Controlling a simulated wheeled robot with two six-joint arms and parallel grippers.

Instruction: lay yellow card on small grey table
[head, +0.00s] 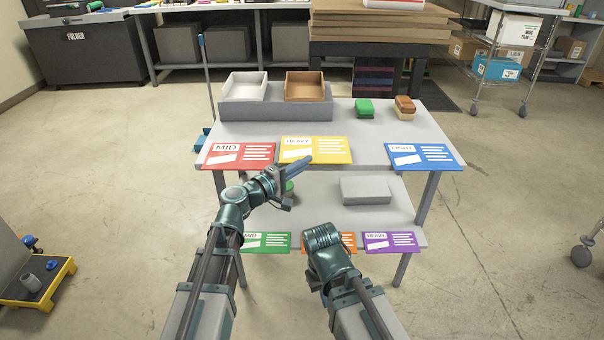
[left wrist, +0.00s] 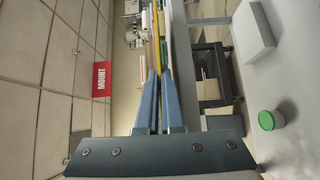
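The yellow card (head: 330,152), printed HEAVY, is level at the front edge of the top of a grey two-level table (head: 375,150). I cannot tell whether it rests on the top or hangs just above it. My left gripper (head: 307,159) reaches the card's near edge from the front. In the left wrist view its blue fingers (left wrist: 158,78) are close together, with the card (left wrist: 157,35) edge-on as a thin yellow strip between their tips. My right arm is folded low in front of the table, and its gripper is mostly hidden behind the arm.
A red MID card (head: 240,156) and a blue LIGHT card (head: 424,157) lie along the front edge. Two trays, white (head: 245,86) and brown (head: 304,87), stand behind. Green (head: 364,108) and brown items sit back right. The lower shelf holds a grey block (head: 365,190) and cards.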

